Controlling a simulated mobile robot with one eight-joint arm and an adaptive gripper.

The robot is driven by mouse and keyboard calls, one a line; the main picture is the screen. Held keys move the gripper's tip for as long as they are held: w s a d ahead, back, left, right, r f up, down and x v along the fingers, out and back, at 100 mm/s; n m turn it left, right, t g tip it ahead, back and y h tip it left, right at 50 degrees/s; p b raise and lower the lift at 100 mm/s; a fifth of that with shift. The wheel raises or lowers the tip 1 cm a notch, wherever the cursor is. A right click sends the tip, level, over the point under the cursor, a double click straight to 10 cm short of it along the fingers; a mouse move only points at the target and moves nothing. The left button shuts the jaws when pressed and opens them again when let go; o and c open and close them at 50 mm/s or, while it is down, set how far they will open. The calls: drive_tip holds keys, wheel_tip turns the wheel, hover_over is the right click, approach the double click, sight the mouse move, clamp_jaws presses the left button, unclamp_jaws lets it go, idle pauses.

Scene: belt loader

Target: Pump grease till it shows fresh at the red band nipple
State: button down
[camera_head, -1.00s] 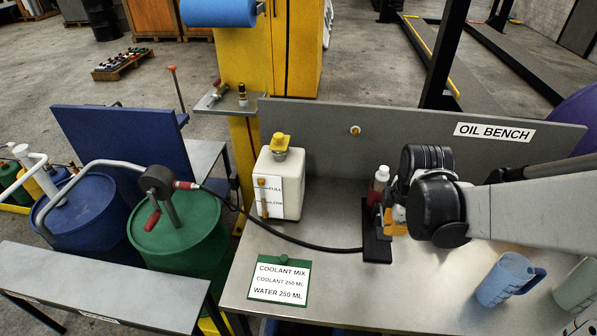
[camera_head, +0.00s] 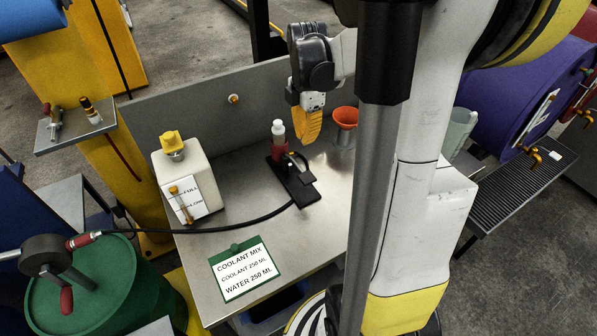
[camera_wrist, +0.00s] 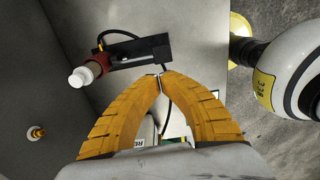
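My gripper (camera_head: 308,140) is above the bench behind the black stand. In the wrist view its yellow fingers (camera_wrist: 160,76) meet at the tips with nothing seen between them. The black stand (camera_head: 294,184) carries an upright part with a red collar and white top (camera_head: 278,131), apart from my fingers. A black hose (camera_head: 210,228) runs from the stand to the crank pump (camera_head: 48,256) on the green drum (camera_head: 95,280). A shelf (camera_head: 72,135) holds a metal fitting with a red end (camera_head: 54,122) and a dark, yellow-topped one (camera_head: 90,110). I cannot tell which is the red band nipple; no grease is seen.
A cream coolant tank (camera_head: 190,185) and a green-edged coolant card (camera_head: 243,268) are on the bench (camera_head: 215,245) left of the stand. An orange funnel (camera_head: 345,118) stands behind. My arm and column hide the bench's right side. A purple drum (camera_head: 520,90) is at right.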

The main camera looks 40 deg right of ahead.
sight(304, 176)
wheel_tip(304, 176, down, 14)
drive_tip(key=b, duration=0.5)
idle(0.3)
